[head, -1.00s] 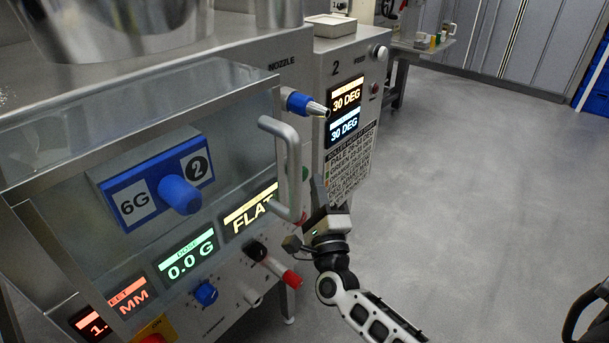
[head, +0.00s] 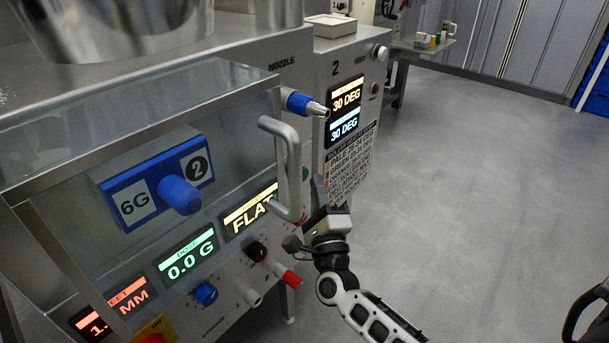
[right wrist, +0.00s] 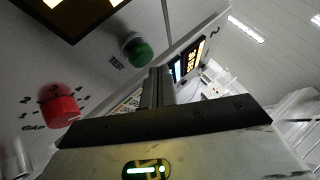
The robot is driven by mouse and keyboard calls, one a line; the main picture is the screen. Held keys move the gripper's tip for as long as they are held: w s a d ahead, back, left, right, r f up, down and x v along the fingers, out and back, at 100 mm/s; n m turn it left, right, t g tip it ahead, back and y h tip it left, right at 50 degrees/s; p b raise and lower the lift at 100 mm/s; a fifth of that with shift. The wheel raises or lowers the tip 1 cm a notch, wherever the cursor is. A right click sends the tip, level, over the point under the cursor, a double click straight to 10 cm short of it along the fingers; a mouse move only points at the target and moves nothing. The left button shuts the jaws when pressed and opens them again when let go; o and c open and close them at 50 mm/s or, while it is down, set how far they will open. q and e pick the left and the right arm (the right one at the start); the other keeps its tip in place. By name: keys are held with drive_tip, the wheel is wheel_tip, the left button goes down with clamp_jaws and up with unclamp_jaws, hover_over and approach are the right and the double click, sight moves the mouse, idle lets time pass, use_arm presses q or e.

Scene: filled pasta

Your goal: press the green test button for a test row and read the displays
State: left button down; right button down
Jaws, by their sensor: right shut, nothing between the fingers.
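The green test button (right wrist: 138,50) sits on the machine's front panel beside the word TEST in the right wrist view. In the head view it is mostly hidden behind the door handle and my right gripper (head: 318,190). My right gripper is shut and empty; its fingers (right wrist: 158,88) point toward the panel just right of the button, and I cannot tell whether they touch anything. The displays read 0.0 G (head: 188,257), FLAT (head: 251,212), a partly cut red one ending in MM (head: 116,311), and 30 DEG twice (head: 345,112). My left gripper is not in view.
A clear guard door with a grey handle (head: 291,165) stands in front of the panel. A blue 6G/2 block (head: 133,208) shows behind it. A red knob (right wrist: 60,106) is near the button. Open floor (head: 470,190) lies to the right.

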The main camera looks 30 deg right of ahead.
drive_tip(key=shift+w, duration=0.15)
idle(0.3)
drive_tip(key=shift+w+a, duration=0.15)
drive_tip(key=shift+w, duration=0.1)
drive_tip(key=shift+w+a+b, duration=0.15)
drive_tip(key=shift+w+b, duration=0.2)
drive_tip(key=shift+w, duration=0.05)
idle(0.5)
idle(0.4)
drive_tip(key=shift+s+d, duration=0.3)
drive_tip(key=shift+s, duration=0.5)
drive_tip(key=shift+p, duration=0.3)
drive_tip(key=s, duration=0.1)
drive_tip(key=s+d, duration=0.1)
drive_tip(key=s, duration=0.1)
drive_tip(key=s+d+p, duration=0.1)
drive_tip(key=shift+s, duration=0.3)
